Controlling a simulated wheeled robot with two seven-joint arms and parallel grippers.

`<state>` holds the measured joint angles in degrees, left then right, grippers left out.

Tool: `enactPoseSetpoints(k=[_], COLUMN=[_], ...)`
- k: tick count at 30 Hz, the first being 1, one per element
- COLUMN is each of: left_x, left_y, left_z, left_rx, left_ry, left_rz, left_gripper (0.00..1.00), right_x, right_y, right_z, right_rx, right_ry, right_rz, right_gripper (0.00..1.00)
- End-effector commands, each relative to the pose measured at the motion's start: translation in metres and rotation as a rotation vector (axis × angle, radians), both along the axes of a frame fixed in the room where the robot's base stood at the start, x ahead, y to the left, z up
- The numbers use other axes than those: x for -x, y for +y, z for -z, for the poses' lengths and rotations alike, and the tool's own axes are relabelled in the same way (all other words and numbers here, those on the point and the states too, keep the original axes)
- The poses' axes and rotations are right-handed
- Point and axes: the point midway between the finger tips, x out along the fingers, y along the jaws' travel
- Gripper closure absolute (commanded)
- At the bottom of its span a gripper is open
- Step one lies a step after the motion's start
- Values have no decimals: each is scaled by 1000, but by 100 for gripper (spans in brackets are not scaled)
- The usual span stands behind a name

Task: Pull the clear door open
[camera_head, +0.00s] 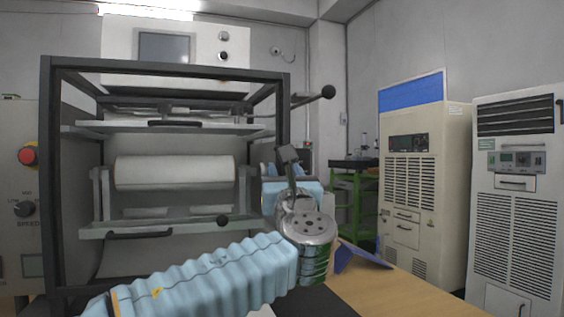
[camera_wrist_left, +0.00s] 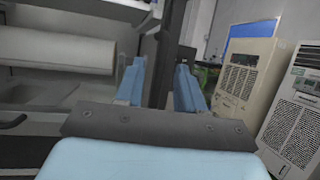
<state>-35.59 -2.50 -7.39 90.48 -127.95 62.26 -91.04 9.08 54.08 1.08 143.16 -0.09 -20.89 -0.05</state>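The clear door is see-through, so I make it out mainly by the dark square frame (camera_head: 165,68) at the front of the machine on the left of the head view. The frame's right post (camera_head: 284,115) also shows in the wrist view (camera_wrist_left: 169,50). My left gripper (camera_head: 279,169) is at this post, low on its right side. In the wrist view its two blue fingers (camera_wrist_left: 160,78) are apart, with the dark post showing between them. I cannot tell whether they touch it. My right gripper is not in view.
Inside the machine are a white roller (camera_head: 174,172) and metal bars. A wooden table (camera_head: 395,290) with a blue folded object (camera_head: 360,257) lies to the right. Two cabinets (camera_head: 412,180) (camera_head: 515,205) stand beyond.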

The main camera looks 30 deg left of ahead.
Motion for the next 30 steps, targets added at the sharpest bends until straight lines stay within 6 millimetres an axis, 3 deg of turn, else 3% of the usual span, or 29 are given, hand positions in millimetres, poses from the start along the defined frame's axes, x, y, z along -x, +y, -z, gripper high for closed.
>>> enactPoseSetpoints(k=[6, 16, 17, 24, 30], left_x=[-19, -23, -23, -23, -23], left_y=[15, 18, 18, 18, 18], left_z=[-11, -12, -12, -12, -12], left_rx=[0, 0, 0, 0, 0], left_ry=[0, 0, 0, 1, 1], left_rz=[-1, 1, 1, 1, 1], left_gripper=[62, 62, 64, 100, 100], right_x=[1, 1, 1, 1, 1], right_y=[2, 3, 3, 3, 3], right_z=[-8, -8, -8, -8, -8], right_rx=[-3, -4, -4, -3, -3], right_ry=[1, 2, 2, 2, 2], right_rz=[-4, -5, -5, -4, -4], right_gripper=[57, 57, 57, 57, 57])
